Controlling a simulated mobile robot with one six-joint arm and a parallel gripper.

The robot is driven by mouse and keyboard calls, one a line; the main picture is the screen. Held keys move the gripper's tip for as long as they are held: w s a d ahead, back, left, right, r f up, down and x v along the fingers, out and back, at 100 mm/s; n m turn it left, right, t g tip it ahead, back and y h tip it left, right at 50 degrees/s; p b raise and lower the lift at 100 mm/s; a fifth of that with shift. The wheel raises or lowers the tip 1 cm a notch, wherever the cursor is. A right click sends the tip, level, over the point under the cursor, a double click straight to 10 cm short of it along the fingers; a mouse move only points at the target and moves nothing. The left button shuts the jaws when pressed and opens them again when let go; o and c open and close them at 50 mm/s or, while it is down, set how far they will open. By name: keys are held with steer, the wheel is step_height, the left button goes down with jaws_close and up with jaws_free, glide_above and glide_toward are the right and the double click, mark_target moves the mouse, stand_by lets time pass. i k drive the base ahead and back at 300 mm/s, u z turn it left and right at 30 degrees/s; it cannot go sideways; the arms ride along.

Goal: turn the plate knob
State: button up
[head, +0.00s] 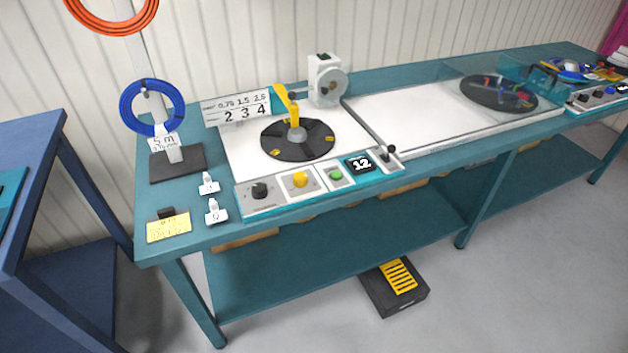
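A teal bench carries a control panel along its front edge. On the panel are a black knob (260,190), a yellow knob (300,179), a green button (336,174) and a display (361,164) reading 12. The labels under the knobs are too small to read, so I cannot tell which is named the plate knob. Behind the panel lies a round black plate (310,149) with yellow marks and a grey hub, under a yellow arm (286,102). My gripper is not in view.
A blue cable coil (126,111) hangs on a stand at the left. Small white tags (215,211) and a yellow note (168,227) lie by the front left corner. A black lever (389,153) stands right of the display. A pedal (396,285) sits on the floor below.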

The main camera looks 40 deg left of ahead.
mark_target(300, 179)
steer(key=z, duration=0.2)
steer(key=k, duration=0.65)
steer(key=u, duration=1.6)
steer(key=i, duration=0.2)
steer(key=u, duration=0.1)
